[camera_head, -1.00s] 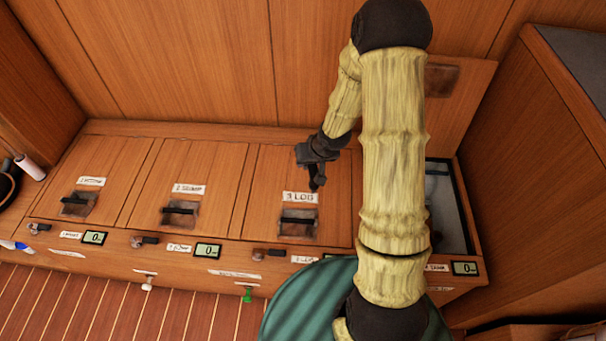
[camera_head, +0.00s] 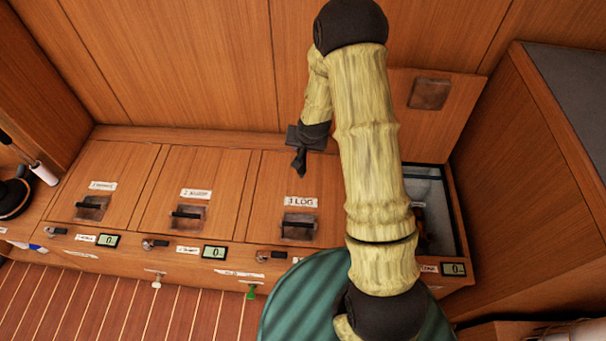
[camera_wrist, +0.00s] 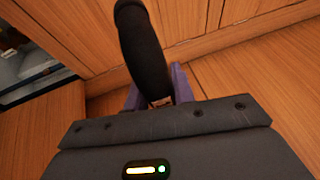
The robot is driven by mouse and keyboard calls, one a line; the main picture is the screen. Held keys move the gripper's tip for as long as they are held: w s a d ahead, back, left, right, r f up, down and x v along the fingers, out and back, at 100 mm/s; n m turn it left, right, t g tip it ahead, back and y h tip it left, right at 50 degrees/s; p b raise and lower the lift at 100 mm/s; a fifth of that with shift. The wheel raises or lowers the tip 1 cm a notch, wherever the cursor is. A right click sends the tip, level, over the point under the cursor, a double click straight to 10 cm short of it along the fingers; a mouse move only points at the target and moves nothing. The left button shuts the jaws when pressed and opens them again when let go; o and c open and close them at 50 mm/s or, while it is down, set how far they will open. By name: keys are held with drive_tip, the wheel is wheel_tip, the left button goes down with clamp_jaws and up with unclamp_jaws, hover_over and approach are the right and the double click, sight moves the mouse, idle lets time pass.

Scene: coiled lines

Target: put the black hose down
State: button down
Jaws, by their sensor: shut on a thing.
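My gripper (camera_head: 301,157) is over the back part of the lid marked 3 LOG (camera_head: 277,205), in the head view. In the wrist view its purple-grey fingers (camera_wrist: 160,92) are shut on a thick black rounded tube, the black hose (camera_wrist: 143,50). The hose sticks out from between the fingers towards the top of the picture. In the head view the held piece is small and dark against my dark gripper and I cannot make out its full length. It appears held above the lid, with no clear contact.
The right locker (camera_head: 449,215) is open, its lid (camera_head: 455,110) raised against the back wall; my arm partly hides its inside. Two other lids (camera_head: 115,205) (camera_head: 190,215) are shut. A dark round thing (camera_head: 12,198) lies at the far left. A tall cabinet (camera_head: 530,170) stands at right.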

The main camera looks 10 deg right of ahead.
wheel_tip(320, 180, down, 5)
drive_tip(key=shift+f+b, duration=0.2)
drive_tip(key=shift+b, duration=0.45)
drive_tip(key=shift+f, duration=0.15)
drive_tip(key=shift+f+b, duration=0.55)
drive_tip(key=shift+f, duration=1.2)
drive_tip(key=shift+f, duration=0.15)
drive_tip(key=c, duration=1.2)
unclamp_jaws()
drive_tip(key=shift+o, duration=0.2)
